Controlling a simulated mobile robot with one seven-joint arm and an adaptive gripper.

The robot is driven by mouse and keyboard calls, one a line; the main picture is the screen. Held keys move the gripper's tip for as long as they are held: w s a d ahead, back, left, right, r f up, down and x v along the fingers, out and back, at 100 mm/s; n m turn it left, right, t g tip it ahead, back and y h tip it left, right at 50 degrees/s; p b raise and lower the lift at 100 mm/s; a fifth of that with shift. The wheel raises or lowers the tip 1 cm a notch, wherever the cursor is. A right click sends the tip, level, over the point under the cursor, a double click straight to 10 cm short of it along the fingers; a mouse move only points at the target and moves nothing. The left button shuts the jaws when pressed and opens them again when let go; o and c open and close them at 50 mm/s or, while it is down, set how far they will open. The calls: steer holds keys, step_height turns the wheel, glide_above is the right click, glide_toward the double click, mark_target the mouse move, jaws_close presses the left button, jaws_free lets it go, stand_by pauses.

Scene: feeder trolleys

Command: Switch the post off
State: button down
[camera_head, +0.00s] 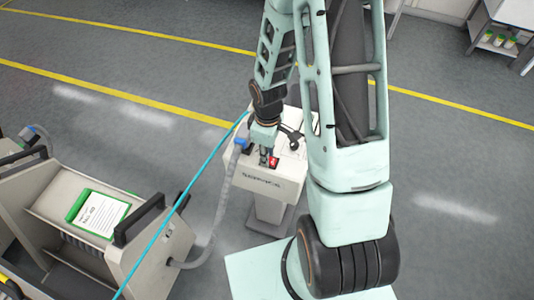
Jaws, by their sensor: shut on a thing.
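The post (257,183) is a pale box on a grey pedestal, with dark lettering on its front face. A small red switch (274,162) shows on its top near the front edge. My gripper (267,160) points down at the top of the post, its fingers shut at the red switch. The fingers and arm hide part of the switch, so its position is not readable. A dark lever-like part (293,138) lies on the post's top, right of my gripper.
A grey hose with a blue end (241,144) runs from the post's left side to a trolley (150,250) at lower left. A cyan cable (180,203) crosses between them. A green-edged sheet (99,214) lies on the trolley. Floor is clear at right.

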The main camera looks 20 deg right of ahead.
steer(key=c, duration=1.7)
jaws_free()
steer(key=shift+r, duration=0.1)
step_height(320, 180, up, 12)
steer(key=shift+f, duration=0.1)
